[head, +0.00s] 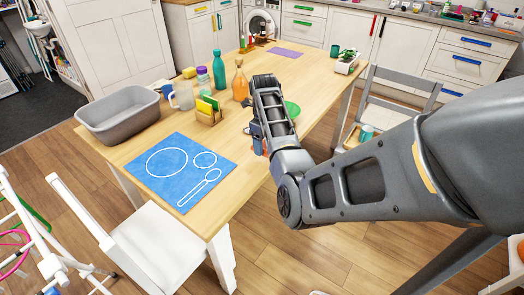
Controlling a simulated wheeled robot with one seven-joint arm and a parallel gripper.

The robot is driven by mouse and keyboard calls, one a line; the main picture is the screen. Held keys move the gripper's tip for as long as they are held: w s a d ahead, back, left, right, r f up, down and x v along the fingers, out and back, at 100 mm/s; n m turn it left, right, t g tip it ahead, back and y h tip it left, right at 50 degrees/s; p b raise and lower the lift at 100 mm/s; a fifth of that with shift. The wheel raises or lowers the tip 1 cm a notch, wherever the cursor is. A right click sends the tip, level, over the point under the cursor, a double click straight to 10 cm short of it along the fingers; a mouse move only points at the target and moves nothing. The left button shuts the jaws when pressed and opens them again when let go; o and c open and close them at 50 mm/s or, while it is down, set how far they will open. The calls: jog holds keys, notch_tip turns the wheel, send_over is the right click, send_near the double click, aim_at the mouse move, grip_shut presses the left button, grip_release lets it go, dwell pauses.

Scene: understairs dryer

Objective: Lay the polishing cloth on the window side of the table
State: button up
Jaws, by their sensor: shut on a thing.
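The wooden table (140,152) runs from the near left to the back. My gripper (258,142) is over its right part, mostly hidden behind my own wrist and forearm. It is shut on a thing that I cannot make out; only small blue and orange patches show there. I cannot pick out the polishing cloth for certain. A flat purple piece (286,53) lies at the table's far end; I cannot tell whether it is cloth or a mat. No window is in view.
A blue mat (205,182) with white outlines lies at the near end, beside a grey basin (120,118). Bottles, including an orange one (240,82), and a sponge holder (207,117) stand mid-table. A green dish (292,108) is partly behind my arm. Chairs flank the table.

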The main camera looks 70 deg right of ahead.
jog(key=shift+w+a+f, duration=0.15)
jog(key=shift+w+a, duration=0.05)
jog(key=shift+w, duration=0.05)
jog(key=shift+f, duration=2.05)
jog(key=shift+f, duration=0.15)
jog(key=o, duration=1.2)
notch_tip(320, 180, up, 12)
jog(key=shift+a+r+b, duration=0.15)
jog(key=shift+r+b, duration=0.05)
jog(key=shift+b, duration=0.1)
